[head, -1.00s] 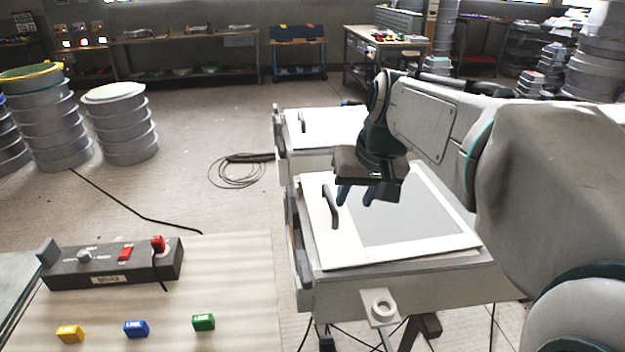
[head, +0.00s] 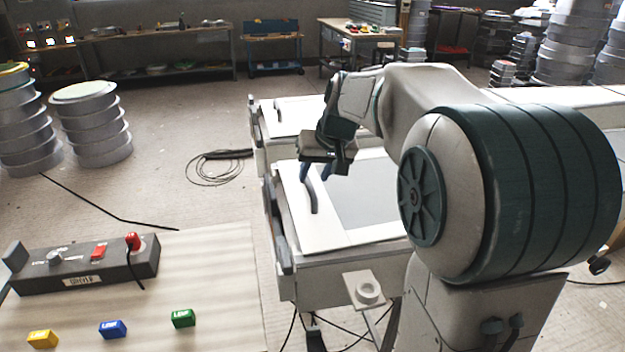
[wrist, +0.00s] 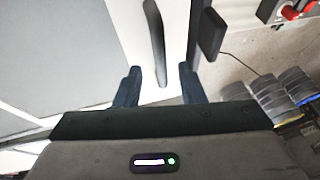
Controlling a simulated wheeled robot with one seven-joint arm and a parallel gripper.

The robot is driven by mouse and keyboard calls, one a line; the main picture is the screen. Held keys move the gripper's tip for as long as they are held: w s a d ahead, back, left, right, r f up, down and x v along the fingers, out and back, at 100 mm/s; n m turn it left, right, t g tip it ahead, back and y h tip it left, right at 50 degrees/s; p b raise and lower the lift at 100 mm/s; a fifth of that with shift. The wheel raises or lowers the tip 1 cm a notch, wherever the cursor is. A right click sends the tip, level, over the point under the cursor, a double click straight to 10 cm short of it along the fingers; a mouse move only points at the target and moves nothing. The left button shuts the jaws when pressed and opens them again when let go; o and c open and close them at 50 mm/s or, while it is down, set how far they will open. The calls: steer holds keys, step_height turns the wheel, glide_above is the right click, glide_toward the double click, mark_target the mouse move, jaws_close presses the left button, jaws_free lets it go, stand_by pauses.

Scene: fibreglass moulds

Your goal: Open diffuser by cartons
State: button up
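The near diffuser is a pale grey panel in a white frame (head: 352,237), lying flat and closed on a box on legs. A dark bar handle (head: 311,194) runs along its left side. A second white-framed panel (head: 290,108) with its own handle (head: 279,114) is behind it. My gripper (head: 316,176) is over the near handle, its fingers pointing down. In the wrist view the handle (wrist: 156,42) passes between the two open fingers (wrist: 160,80), with gaps on both sides. I cannot make out any cartons for certain.
A bench (head: 225,240) at the front left holds a control box (head: 85,265) with a red switch and yellow, blue and green blocks. A cable coil (head: 213,170) lies on the floor. Round moulds (head: 95,125) stand in stacks at the left.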

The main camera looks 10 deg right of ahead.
mark_target(310, 183)
steer(key=shift+x, duration=1.55)
steer(key=shift+c, duration=0.4)
jaws_close()
